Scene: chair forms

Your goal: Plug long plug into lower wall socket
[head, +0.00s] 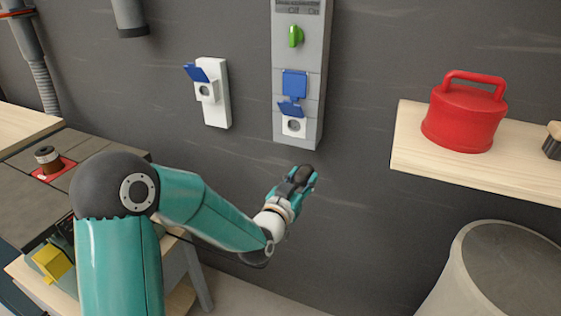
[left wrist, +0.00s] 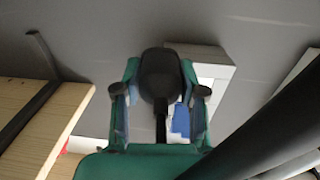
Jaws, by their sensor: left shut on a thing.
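My left gripper (head: 296,184) is shut on a dark plug (head: 302,173), just below the tall grey wall panel (head: 283,77). In the left wrist view the black rounded plug (left wrist: 160,76) sits between the two green fingers (left wrist: 160,95), with a black stem running down. The lower wall socket (head: 293,126) is a white square with a round grey face at the panel's bottom, its blue lid (head: 291,108) raised. The plug is apart from this socket in the head view. The plug's front end is hard to make out. My right gripper is out of view.
Above the lower socket are a blue closed lid (head: 295,83) and a green knob (head: 296,37). A second white socket box (head: 222,105) hangs to the left. A wooden shelf (head: 407,146) with a red canister (head: 463,119) is at right, above a grey bin (head: 465,270).

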